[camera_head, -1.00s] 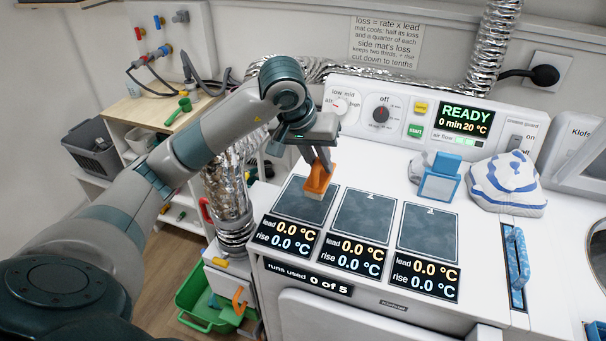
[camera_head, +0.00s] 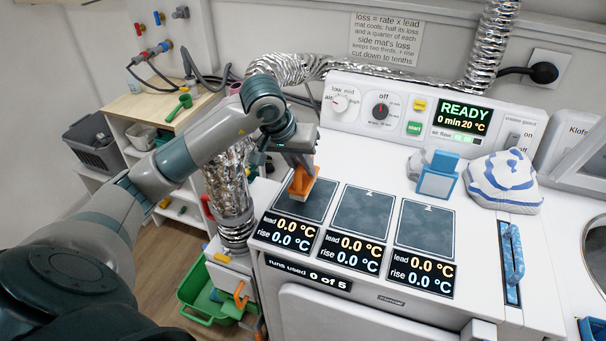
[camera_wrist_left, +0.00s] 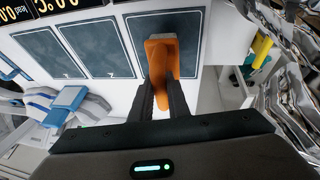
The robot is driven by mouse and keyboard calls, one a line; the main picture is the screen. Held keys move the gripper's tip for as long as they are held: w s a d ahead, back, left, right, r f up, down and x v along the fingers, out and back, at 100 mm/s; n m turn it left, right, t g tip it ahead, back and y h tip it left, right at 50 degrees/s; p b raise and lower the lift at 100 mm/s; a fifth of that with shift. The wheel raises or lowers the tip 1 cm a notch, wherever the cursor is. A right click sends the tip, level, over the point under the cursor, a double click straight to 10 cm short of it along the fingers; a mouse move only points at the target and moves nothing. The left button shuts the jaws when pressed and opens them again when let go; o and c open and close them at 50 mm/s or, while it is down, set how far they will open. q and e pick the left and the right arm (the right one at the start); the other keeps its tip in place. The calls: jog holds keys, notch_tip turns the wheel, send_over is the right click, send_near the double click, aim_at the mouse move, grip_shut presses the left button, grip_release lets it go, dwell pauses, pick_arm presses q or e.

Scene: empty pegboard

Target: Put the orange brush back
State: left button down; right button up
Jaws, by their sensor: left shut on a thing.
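My right gripper is not in view.
Two more dark mats (camera_head: 362,213) lie to the right. A blue block-like item (camera_head: 438,176) and a striped cloth bundle (camera_head: 503,182) stand behind them. A foil duct (camera_head: 228,190) rises at the machine's left side. A green bin (camera_head: 200,295) is on the floor.

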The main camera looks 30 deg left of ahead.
aim_at(304, 178)
pick_arm(q)
jog(key=shift+f+p, duration=0.55)
jog(key=shift+f, duration=0.85)
jog(key=shift+f, duration=0.1)
jog(key=shift+f+b, duration=0.15)
jog(key=shift+b, duration=0.15)
jog(key=c, duration=1.7)
grip_release()
